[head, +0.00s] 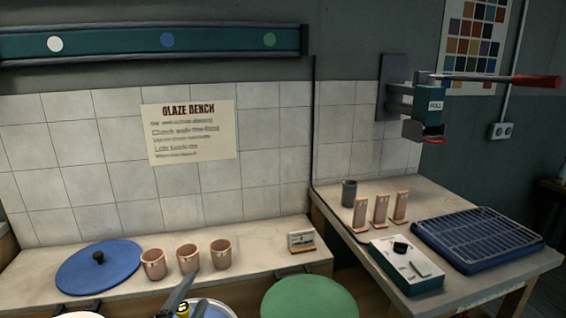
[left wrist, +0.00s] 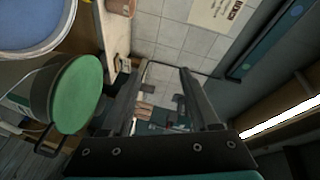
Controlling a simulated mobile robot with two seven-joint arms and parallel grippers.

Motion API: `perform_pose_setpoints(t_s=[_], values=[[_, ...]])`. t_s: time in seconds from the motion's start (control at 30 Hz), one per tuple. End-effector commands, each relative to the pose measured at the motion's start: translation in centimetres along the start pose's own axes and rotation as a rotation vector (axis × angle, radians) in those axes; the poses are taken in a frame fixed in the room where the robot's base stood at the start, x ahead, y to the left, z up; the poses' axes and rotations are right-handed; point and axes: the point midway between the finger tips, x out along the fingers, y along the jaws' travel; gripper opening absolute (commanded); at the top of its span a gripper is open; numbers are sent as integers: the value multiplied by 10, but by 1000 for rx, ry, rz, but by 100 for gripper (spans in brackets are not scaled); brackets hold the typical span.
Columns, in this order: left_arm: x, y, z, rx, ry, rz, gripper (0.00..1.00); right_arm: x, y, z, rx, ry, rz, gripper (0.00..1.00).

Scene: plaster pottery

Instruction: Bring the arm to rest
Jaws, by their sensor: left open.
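My left gripper (head: 189,299) shows at the bottom edge of the head view, in front of the counter and over a blue-filled bucket (head: 218,307). Only its dark fingers and a small yellow part show there; the rest of the arm is cut off. In the left wrist view the two fingers (left wrist: 160,70) stand well apart with nothing between them. The gripper is open and empty, touching nothing that I can see. My right gripper is not in view.
Three clay cups (head: 188,257) and a blue lid (head: 99,267) sit on the counter beyond the gripper. A green lid (head: 309,298) is to its right. The right bench holds a blue rack tray (head: 478,238), a white-topped box (head: 407,264) and three clay tiles (head: 380,209).

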Motion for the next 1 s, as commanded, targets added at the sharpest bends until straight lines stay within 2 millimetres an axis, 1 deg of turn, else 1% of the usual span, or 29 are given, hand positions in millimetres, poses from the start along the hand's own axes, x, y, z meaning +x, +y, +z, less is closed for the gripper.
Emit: perform_pose_setpoints(t_s=[0.03, 0.13, 0.17, 0.2, 0.27, 0.3, 0.37, 0.4, 0.47, 0.5, 0.57, 0.6, 0.7, 0.73, 0.87, 0.97, 1.0], values=[[-11, 17, 12, -116, -81, 64, 62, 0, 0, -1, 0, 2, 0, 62], [-36, 52, 34, -327, -245, 190, 62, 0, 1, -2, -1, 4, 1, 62], [-45, 63, 39, -388, -295, 229, 62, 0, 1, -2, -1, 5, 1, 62], [-59, 78, 45, -467, -362, 282, 62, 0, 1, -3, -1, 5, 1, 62], [-80, 99, 51, -574, -459, 357, 62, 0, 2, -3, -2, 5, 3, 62], [-95, 112, 54, -638, -518, 404, 62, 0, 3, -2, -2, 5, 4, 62], [-116, 128, 56, -721, -602, 468, 62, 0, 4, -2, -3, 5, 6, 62], [-129, 138, 56, -770, -654, 509, 62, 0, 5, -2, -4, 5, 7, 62], [-149, 150, 54, -835, -726, 564, 62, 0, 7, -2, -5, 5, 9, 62], [-162, 158, 53, -876, -772, 600, 62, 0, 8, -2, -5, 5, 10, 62], [-181, 167, 50, -929, -838, 651, 62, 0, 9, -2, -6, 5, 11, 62], [-194, 173, 48, -961, -880, 685, 62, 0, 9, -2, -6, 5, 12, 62], [-219, 186, 43, -1026, -974, 755, 62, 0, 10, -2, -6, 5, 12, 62], [-214, 193, 46, -1018, -971, 753, 62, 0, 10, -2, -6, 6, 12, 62], [-204, 220, 55, -1009, -977, 760, 62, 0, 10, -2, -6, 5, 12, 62], [-199, 243, 63, -1003, -985, 768, 62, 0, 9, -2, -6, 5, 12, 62], [-198, 254, 66, -1001, -989, 772, 62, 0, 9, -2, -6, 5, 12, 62]])
